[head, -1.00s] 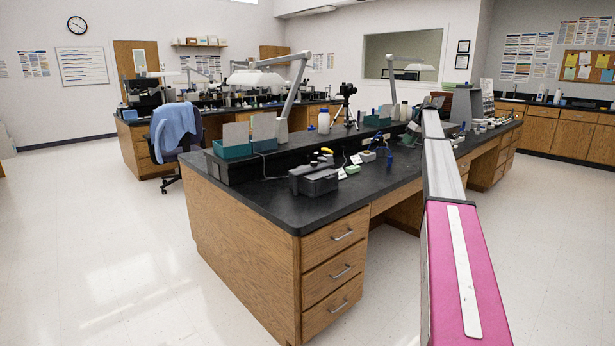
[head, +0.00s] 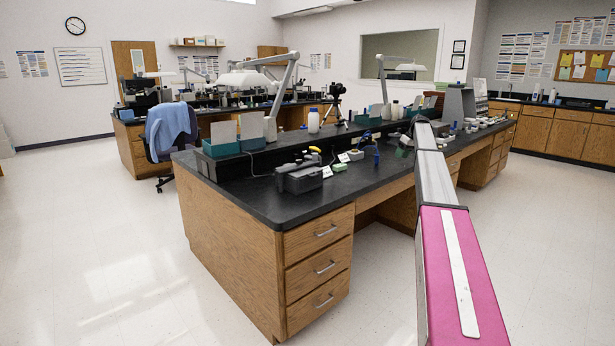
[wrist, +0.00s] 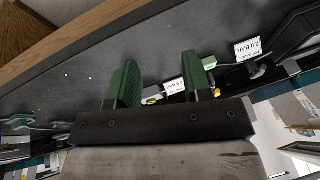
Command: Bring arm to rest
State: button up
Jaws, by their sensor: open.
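My gripper shows in the wrist view with two green ridged fingers (wrist: 160,80). They stand apart with nothing between them. Behind the fingertips lies the dark top of the lab bench (wrist: 130,40). My pink and silver arm reaches forward over the right side of the bench (head: 255,205) in the head view. I cannot tell the exact height of the gripper above the bench, and no contact shows.
A dark grey box (head: 303,179), teal bins (head: 221,148) and a lamp (head: 250,79) crowd the bench. A chair (head: 165,140) stands to the left.

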jog(key=s+a+f+m+h, duration=0.1)
jog(key=s+a+f, duration=0.55)
jog(key=s, duration=0.25)
jog(key=s+a+f+m+g, duration=0.1)
jog(key=s+a+f, duration=0.4)
jog(key=s+f, duration=0.35)
jog(key=s+a+f+m+h, duration=0.1)
jog(key=s+a+f, duration=0.55)
jog(key=s, duration=0.25)
jog(key=s+a+f+m, duration=0.1)
jog(key=s+a+f, duration=0.2)
jog(key=s, duration=0.9)
jog(key=s+a+f+m+h, duration=0.1)
jog(key=s+a+f, duration=0.3)
jog(key=s, duration=0.8)
jog(key=s+a+f+m+h, duration=0.1)
jog(key=s+a+f, duration=0.2)
jog(key=s, duration=0.9)
jog(key=shift+s+a+f+m+g, duration=0.15)
jog(key=shift+f+m+g, duration=0.25)
jog(key=shift+f, duration=0.5)
